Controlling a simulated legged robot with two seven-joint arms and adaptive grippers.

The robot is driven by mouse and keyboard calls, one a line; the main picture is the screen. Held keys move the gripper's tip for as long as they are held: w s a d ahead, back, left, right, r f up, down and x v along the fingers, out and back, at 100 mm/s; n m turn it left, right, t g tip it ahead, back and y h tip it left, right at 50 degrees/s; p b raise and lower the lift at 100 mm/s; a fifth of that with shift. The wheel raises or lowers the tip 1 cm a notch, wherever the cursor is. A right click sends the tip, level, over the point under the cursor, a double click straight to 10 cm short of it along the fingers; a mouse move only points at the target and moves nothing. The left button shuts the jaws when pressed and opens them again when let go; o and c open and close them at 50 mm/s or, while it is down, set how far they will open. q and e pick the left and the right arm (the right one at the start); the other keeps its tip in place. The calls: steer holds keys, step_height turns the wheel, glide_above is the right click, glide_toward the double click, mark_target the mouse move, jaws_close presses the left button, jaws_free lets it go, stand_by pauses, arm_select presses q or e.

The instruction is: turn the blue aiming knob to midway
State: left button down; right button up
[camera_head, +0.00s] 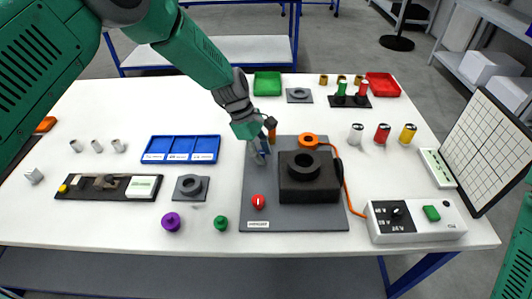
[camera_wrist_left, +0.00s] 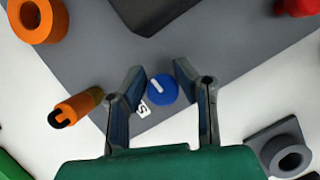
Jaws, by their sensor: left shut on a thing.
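The blue aiming knob (camera_wrist_left: 163,88) is round with a white pointer line and sits on the grey base plate (camera_wrist_left: 85,65). A small white label marked S (camera_wrist_left: 143,110) lies beside it. My left gripper (camera_wrist_left: 161,86) has its two fingers on either side of the knob, shut on it. In the head view my left gripper (camera_head: 260,152) reaches down at the upper left of the grey plate (camera_head: 257,180), and the knob is hidden behind the fingers there. The white pointer slants towards the upper left in the wrist view. My right gripper is not in view.
On the plate stand a black block with a ring (camera_head: 308,188), a red knob (camera_head: 258,202) and an orange ring (camera_head: 308,141) with a cable. An orange cylinder (camera_wrist_left: 75,109) stands close to the left finger. A blue tray (camera_head: 181,149) lies left.

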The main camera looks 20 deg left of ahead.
arm_select(q)
steer(key=shift+w+a+r, duration=0.1)
steer(key=shift+w+a, duration=0.3)
steer(key=shift+a, duration=0.3)
steer(key=shift+m, duration=0.4)
steer(key=shift+m+b, duration=0.3)
steer(key=m, duration=0.1)
steer(key=m+g+b, duration=0.1)
steer(key=m, duration=0.1)
steer(key=shift+a+g+y, duration=0.2)
steer(key=shift+g+y, duration=0.1)
steer(key=shift+y, duration=0.1)
steer(key=m, duration=0.1)
steer(key=m+g+b, duration=0.1)
steer(key=m, duration=0.1)
steer(key=m+y+b, duration=0.1)
steer(key=shift+d+m, duration=0.25)
steer(key=shift+m, duration=0.15)
steer(key=m, duration=0.2)
steer(key=m+g+y+b, duration=0.1)
steer(key=m, duration=0.1)
steer(key=shift+d+y+b, duration=0.1)
steer(key=shift+y+b, duration=0.2)
steer(key=shift+d+m+y+b, duration=0.1)
steer(key=shift+m+y+b, duration=0.45)
steer(key=shift+m, duration=1.65)
steer(key=shift+y, duration=0.35)
